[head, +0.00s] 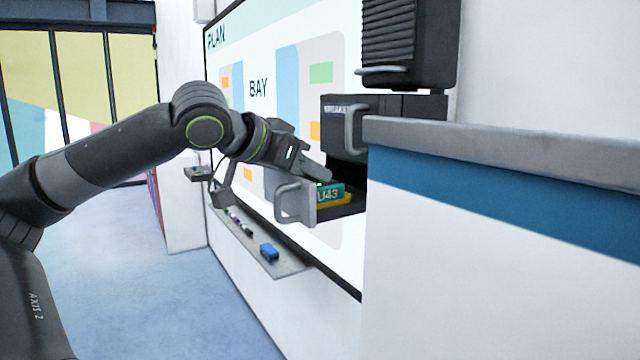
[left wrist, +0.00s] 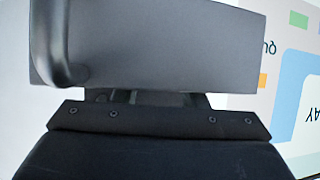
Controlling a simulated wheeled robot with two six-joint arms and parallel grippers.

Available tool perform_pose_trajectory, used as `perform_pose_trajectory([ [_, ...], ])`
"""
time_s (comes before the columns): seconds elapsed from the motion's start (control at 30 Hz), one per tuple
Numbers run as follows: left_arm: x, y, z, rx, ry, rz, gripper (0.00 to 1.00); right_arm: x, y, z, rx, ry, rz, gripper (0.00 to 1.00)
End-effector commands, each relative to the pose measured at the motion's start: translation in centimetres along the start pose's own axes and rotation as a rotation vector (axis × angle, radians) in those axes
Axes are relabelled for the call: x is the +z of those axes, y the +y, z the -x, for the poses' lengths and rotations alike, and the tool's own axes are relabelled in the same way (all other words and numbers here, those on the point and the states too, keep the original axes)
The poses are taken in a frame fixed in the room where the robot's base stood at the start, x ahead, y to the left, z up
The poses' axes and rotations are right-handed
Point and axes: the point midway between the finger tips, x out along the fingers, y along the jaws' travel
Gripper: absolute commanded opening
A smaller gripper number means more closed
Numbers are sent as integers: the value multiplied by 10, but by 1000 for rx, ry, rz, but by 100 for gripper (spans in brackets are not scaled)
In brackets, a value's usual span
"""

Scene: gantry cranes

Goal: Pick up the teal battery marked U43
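The teal battery (head: 328,193) marked U43 lies in an open dark drawer (head: 345,209), on top of or beside a yellow item (head: 337,201). My left gripper (head: 318,172) reaches over the drawer from the left, with its finger end just above and behind the battery. A gap or contact between them cannot be made out, nor whether the fingers are open. In the left wrist view a grey panel with a handle (left wrist: 160,45), seemingly the drawer front, hides the fingertips and the battery. My right gripper is not in view.
The drawer's grey front with a handle (head: 296,204) faces my arm. A dark cabinet (head: 400,108) stands above it. A counter with a blue band (head: 500,190) fills the right. A whiteboard ledge (head: 240,243) holds markers and a blue eraser (head: 269,250). The floor at left is clear.

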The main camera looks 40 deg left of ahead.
Motion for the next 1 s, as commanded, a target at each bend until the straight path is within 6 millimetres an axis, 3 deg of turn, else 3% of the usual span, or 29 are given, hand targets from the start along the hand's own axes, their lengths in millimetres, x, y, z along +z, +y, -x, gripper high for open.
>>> perform_pose_trajectory([
  [0.17, 0, 0, 0, 0, 0, 0, 38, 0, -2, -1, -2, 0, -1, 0],
  [0.47, 0, 0, 0, -1, 0, 0, 0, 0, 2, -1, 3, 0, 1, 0],
  [1.0, -6, -2, 8, -3, 0, 0, 0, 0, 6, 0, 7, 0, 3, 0],
])
